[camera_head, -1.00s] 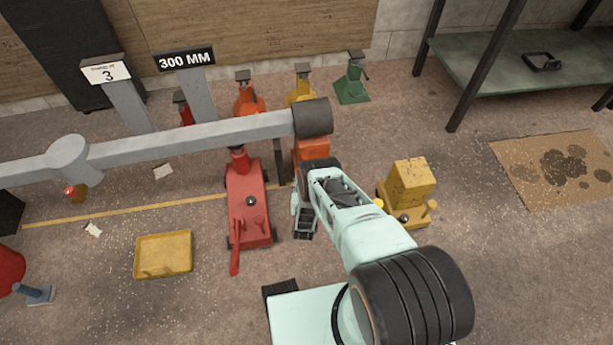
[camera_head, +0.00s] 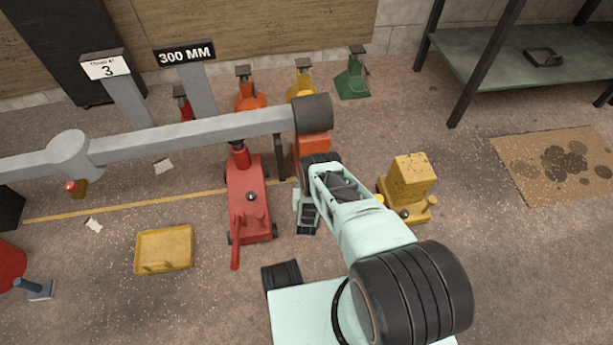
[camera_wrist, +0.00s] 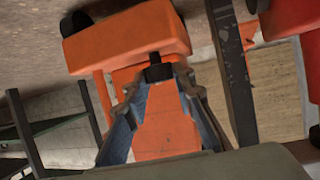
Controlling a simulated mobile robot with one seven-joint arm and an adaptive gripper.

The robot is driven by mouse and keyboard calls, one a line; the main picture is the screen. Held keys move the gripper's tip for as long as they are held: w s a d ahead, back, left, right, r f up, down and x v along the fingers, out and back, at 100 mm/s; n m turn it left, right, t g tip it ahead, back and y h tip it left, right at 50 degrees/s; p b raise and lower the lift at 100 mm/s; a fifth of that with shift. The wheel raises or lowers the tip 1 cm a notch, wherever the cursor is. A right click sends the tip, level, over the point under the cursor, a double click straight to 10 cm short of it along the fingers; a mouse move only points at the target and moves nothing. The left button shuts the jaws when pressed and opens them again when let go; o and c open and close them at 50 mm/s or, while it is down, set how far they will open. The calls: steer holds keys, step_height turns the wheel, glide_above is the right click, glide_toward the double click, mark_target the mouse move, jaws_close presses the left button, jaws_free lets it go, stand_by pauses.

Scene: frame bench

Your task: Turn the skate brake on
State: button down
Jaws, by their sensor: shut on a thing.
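An orange skate (camera_head: 311,145) stands under the right end of the grey beam; my arm partly covers it. In the wrist view its orange body (camera_wrist: 125,42) fills the upper middle, with a dark round wheel (camera_wrist: 76,24) at the upper left. A small dark knob (camera_wrist: 158,72) sticks out from the orange body towards me. My gripper (camera_wrist: 160,78) has both fingertips closed at this knob, one on each side. I cannot tell the brake's setting.
The grey beam (camera_head: 200,138) reaches across above the floor. A red jack (camera_head: 248,205) stands left of my arm, and a yellow block-shaped machine (camera_head: 411,180) stands right. A yellow tray (camera_head: 164,249) lies at the left. A green-topped bench (camera_head: 550,75) is at the back right.

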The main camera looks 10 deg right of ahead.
steer(key=shift+w+d+n+y, duration=0.1)
steer(key=shift+d+n+y, duration=0.15)
steer(key=shift+n+y, duration=1)
steer(key=shift+d+n+y, duration=0.2)
steer(key=shift+n+y, duration=0.85)
steer(key=shift+y, duration=0.4)
steer(key=shift+n+y, duration=0.3)
steer(key=shift+y, duration=0.1)
steer(key=shift+r+n+g+y, duration=0.1)
steer(key=shift+n+g+y, duration=0.2)
steer(key=shift+n+y, duration=0.1)
steer(key=c, duration=1.6)
jaws_free()
steer(key=shift+v, duration=3.7)
